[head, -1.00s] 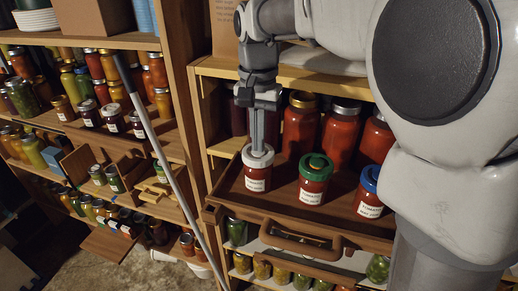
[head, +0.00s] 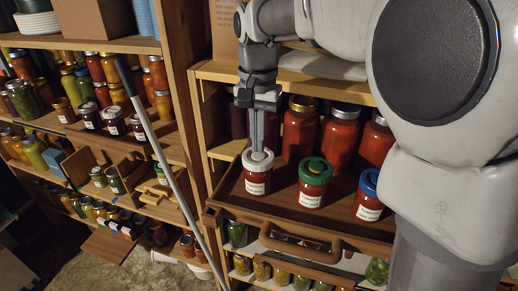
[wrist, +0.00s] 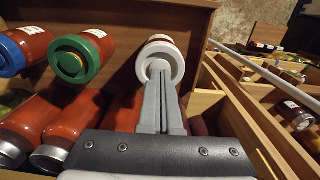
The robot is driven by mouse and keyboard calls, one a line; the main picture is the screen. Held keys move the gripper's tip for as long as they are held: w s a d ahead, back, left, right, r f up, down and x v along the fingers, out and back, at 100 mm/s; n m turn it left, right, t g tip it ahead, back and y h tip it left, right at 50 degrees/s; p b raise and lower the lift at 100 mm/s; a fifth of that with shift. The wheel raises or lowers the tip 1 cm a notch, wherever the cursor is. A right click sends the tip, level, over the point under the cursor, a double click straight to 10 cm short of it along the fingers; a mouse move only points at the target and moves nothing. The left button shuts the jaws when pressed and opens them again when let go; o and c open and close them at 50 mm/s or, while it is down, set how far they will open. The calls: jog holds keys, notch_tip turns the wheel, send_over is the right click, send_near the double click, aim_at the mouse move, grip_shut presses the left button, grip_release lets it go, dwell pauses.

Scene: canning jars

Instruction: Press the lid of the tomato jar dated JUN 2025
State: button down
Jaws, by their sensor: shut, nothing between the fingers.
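Three labelled jars of red contents stand in a row in a wooden pull-out tray (head: 285,208). They are a white-lidded jar (head: 257,180), a green-lidded jar (head: 312,185) and a blue-lidded jar (head: 368,200). The labels on the green and blue ones seem to read TOMATO; the dates are too small to read. My gripper (head: 258,150) points down with its fingers shut and empty, the tips at the middle of the white lid. In the wrist view the fingertips (wrist: 160,72) overlap the white lid (wrist: 160,62); whether they touch it I cannot tell.
Taller red jars (head: 300,130) stand behind the row. A wooden handle (head: 300,245) is at the tray's front, with more jars below. A grey pole (head: 170,170) slants past on the left, before shelves of jars.

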jog(key=shift+r+p, duration=2.35)
jog(key=shift+r, duration=0.55)
jog(key=shift+s+d, duration=0.2)
jog(key=s+d+f+n+t+b, duration=0.2)
jog(key=s+d, duration=0.4)
jog(key=s, duration=0.3)
jog(key=s+d+f+n+t+b, duration=0.2)
jog(key=s+d, duration=0.4)
jog(key=s, duration=0.3)
jog(key=shift+s+f+t, duration=0.15)
jog(key=shift+f+t, duration=0.65)
